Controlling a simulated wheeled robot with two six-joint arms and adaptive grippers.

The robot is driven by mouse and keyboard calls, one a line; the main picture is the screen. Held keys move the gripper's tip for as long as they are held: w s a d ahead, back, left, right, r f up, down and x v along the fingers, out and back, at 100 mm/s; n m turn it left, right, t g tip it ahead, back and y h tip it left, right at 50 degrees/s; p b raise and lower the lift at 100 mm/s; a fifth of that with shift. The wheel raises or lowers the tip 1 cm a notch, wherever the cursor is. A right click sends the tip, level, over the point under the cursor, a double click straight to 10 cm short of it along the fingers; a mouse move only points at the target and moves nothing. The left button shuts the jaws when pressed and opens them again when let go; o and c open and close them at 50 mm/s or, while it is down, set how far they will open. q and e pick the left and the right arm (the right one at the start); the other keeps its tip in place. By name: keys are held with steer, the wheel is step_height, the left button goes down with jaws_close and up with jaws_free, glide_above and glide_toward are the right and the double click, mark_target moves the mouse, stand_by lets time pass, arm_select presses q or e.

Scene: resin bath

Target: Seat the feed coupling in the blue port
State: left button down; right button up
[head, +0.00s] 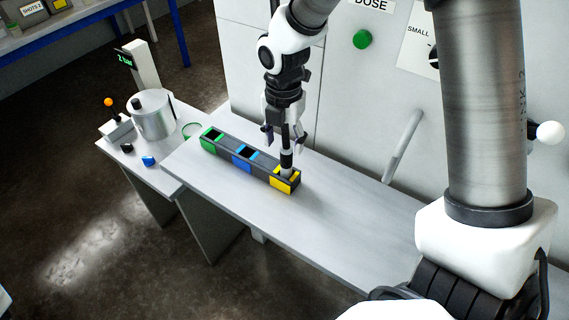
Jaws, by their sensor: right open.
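A dark block with three ports lies on the table, with a green port (211,136) at the left end, a blue port (243,156) in the middle and a yellow port (284,182) at the right end. The blue port looks empty. My right gripper (284,134) points down above the coupling with its fingers open, one to each side of the coupling's upper part. Whether a finger touches it I cannot tell. My left gripper is out of view.
A side table at left holds a metal pot (152,118), a joystick box (118,130) and small black and blue pieces. A grey cabinet with a handle (403,146) and green button (362,39) stands behind. The table's right part (320,215) is clear.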

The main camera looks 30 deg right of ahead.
mark_target(286, 164)
steer(key=shift+s+f, duration=0.15)
steer(key=shift+f, duration=0.65)
steer(key=f, duration=0.2)
steer(key=f+p, duration=0.1)
steer(key=f, duration=0.3)
steer(key=shift+w+d+f+p, duration=0.2)
steer(key=shift+d+f+p, duration=0.15)
steer(key=shift+f, duration=0.05)
jaws_close()
